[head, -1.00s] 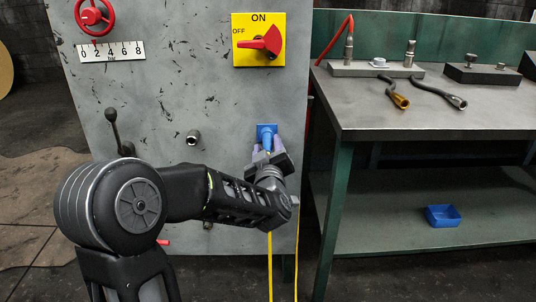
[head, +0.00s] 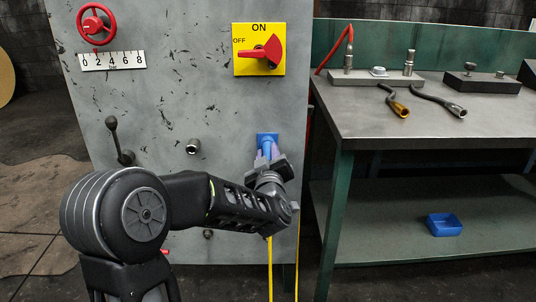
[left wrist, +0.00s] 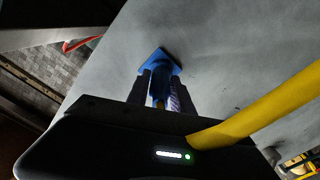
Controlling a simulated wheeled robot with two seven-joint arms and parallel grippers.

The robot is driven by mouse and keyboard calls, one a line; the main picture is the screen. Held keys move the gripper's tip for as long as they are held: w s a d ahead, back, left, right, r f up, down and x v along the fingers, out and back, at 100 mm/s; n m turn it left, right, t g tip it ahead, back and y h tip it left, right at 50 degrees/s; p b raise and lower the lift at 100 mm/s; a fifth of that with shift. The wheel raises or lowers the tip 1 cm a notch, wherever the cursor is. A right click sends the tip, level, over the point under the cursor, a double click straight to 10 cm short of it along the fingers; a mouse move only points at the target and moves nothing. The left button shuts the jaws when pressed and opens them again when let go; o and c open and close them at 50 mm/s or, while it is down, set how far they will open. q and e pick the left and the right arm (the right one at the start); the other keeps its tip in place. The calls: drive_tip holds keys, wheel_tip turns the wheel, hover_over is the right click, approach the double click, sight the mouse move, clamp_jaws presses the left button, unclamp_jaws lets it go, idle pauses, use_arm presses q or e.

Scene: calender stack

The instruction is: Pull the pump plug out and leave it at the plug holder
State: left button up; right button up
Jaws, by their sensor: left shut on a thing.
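The blue pump plug (head: 266,149) sits at a blue square socket (head: 267,137) on the front of the grey panel. My left gripper (head: 267,155) reaches up to it from below and is shut on the plug. In the left wrist view, the two fingers (left wrist: 161,98) flank the plug just in front of the blue socket plate (left wrist: 160,60). A yellow cable (head: 270,270) hangs down below the gripper; it crosses the left wrist view (left wrist: 255,113) on the right. The fingers partly hide the plug. I cannot make out a plug holder. My right gripper is not in view.
The grey panel (head: 190,100) carries a red handwheel (head: 96,23), a red ON/OFF switch (head: 262,52) on a yellow plate, a black lever (head: 117,138) and a pipe stub (head: 193,146). A workbench (head: 440,130) with tools stands right; a blue bin (head: 444,225) is on its lower shelf.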

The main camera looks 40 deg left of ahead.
use_arm(q)
drive_tip(key=shift+s+d, duration=0.1)
drive_tip(key=shift+s, duration=0.05)
clamp_jaws()
idle(0.4)
drive_tip(key=shift+v, duration=1.85)
